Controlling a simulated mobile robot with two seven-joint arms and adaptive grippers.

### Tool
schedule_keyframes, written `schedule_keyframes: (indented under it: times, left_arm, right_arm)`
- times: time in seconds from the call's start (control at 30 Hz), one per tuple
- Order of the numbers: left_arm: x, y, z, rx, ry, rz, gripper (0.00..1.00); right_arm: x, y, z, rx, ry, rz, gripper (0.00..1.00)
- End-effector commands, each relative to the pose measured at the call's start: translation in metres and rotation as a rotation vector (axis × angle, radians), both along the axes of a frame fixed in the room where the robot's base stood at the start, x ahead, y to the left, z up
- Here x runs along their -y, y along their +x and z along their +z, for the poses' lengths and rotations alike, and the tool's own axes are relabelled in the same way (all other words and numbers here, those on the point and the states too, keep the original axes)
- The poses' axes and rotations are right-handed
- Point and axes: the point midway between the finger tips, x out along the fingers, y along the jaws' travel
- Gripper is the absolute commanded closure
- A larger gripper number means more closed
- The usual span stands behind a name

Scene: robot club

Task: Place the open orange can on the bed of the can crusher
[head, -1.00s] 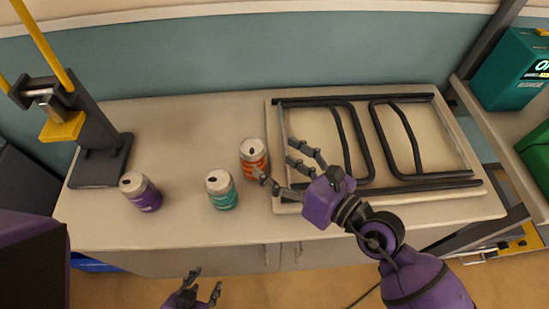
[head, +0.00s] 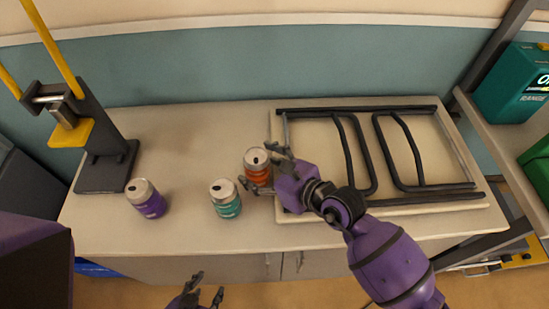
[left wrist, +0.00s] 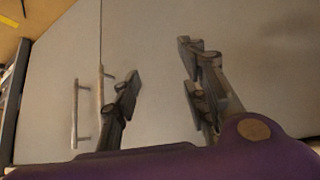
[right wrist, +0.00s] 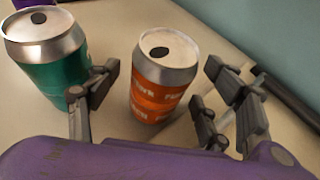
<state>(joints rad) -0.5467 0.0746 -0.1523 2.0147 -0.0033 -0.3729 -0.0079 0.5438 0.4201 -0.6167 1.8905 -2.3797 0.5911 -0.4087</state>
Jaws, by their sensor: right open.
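The open orange can (head: 258,172) stands upright on the bench, with a dark opening in its lid. In the right wrist view the orange can (right wrist: 160,85) stands between the spread fingers of my right gripper (right wrist: 165,105). My right gripper (head: 262,168) is open around the can; I see no clear grip on it. The can crusher (head: 103,150), dark with a yellow lever, stands at the left end of the bench; its dark base (head: 100,178) is bare. My left gripper (head: 200,298) is open and empty in front of the bench, and in the left wrist view (left wrist: 160,90) it faces the cabinet doors.
A teal can (head: 226,203) stands just left of the orange can, close to my right gripper's finger. A purple can (head: 147,203) stands nearer the crusher. A tray with black frames (head: 300,211) lies right of the orange can. The bench behind the cans is clear.

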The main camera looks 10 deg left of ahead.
Motion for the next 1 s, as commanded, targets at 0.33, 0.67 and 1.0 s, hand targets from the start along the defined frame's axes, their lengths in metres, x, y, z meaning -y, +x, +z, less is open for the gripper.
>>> schedule_keyframes:
  times: [0.33,0.67,1.0]
  left_arm:
    - [0.0,-0.002,-0.001,-0.004,0.0,0.0,0.6]
    - [0.0,-0.002,-0.001,-0.004,0.0,0.0,0.6]
    - [0.0,0.0,0.004,0.001,0.0,0.001,0.6]
  right_arm:
    - [0.001,0.0,0.0,0.0,0.0,0.0,0.55]
    - [0.001,0.0,0.0,0.0,0.001,0.0,0.66]
    - [0.0,0.0,0.018,0.004,0.002,0.0,0.66]
